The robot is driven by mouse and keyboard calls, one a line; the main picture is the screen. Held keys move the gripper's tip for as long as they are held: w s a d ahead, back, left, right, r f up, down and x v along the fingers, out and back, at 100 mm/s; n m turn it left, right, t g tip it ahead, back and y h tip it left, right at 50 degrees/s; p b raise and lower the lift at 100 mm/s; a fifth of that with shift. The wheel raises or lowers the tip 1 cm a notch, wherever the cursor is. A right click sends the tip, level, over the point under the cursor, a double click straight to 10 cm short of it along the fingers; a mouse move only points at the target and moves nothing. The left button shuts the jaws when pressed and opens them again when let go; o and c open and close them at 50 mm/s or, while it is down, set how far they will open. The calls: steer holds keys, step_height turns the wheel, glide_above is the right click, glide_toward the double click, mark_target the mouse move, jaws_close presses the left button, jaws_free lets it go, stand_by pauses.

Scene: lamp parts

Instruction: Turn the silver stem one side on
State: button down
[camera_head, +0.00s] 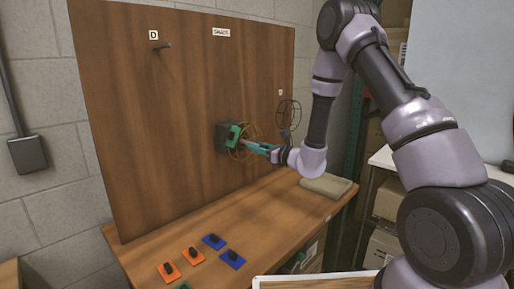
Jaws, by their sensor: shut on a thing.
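My gripper (262,148) reaches in from the right to the dark box (222,138) with a green front piece (235,133), low on the wooden board. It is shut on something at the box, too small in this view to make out. An orange wire cage (245,156) shows around the fingertips. I cannot pick out the silver stem clearly; the fingers and the cage cover that spot.
The upright wooden board (150,120) carries a peg (163,46) by a D label. A dark wire cage (289,113) is at its right. Orange and blue plates (213,241) with dark knobs lie on the bench (160,246). A folded cloth (327,186) lies at its right end.

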stand_by(0.4)
steer(key=c, duration=0.6)
jaws_free()
steer(key=shift+d, duration=0.1)
steer(key=v, duration=1)
steer(key=shift+s+d, duration=0.25)
steer(key=shift+s, duration=0.05)
steer(key=shift+r, duration=0.1)
